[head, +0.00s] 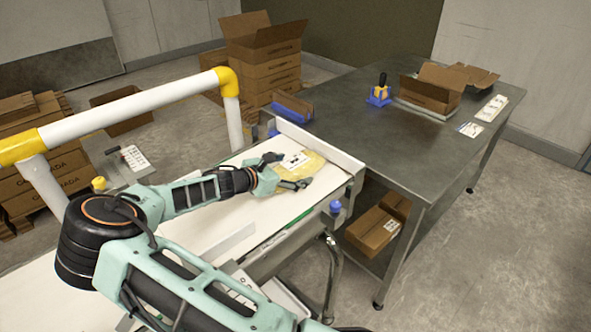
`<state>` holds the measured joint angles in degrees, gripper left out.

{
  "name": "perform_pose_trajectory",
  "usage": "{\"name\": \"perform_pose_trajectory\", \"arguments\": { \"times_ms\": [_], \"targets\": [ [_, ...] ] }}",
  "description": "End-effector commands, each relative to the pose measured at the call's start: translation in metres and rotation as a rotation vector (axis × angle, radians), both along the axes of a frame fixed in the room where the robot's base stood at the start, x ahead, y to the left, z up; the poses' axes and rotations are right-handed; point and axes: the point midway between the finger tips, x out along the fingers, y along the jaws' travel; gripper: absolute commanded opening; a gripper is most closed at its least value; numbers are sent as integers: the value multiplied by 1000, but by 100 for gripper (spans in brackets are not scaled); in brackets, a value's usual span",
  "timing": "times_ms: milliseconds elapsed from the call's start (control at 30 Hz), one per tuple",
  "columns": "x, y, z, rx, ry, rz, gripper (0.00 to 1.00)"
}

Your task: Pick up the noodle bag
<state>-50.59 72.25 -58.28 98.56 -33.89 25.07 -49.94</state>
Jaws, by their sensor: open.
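The noodle bag (313,164) is a yellowish, clear-looking packet with a white label. It lies on the white belt (209,229) near its far end, beside the end wall. My gripper (288,170) is open at the bag, with one dark fingertip at its upper left side and the other at its lower side. The bag lies partly between the fingers. I cannot tell whether the fingers touch it. Part of the bag's near side is hidden by my gripper.
A white rail with yellow joints (130,108) stands left of the belt. A dark metal table (360,133) beyond the belt holds an open carton (430,92), a blue tape dispenser (379,95) and labels. Stacked cartons (262,60) stand behind. The floor at right is clear.

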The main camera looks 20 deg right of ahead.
Motion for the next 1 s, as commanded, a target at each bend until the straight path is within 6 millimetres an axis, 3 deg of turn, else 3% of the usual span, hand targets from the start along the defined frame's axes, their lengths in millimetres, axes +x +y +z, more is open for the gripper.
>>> {"name": "perform_pose_trajectory", "arguments": {
  "times_ms": [200,800,1000],
  "targets": [
    [0,0,0,0,0,0,81],
    [0,0,2,-2,-2,-1,15],
    [0,-1,2,-1,-2,-1,14]
  ]
}}
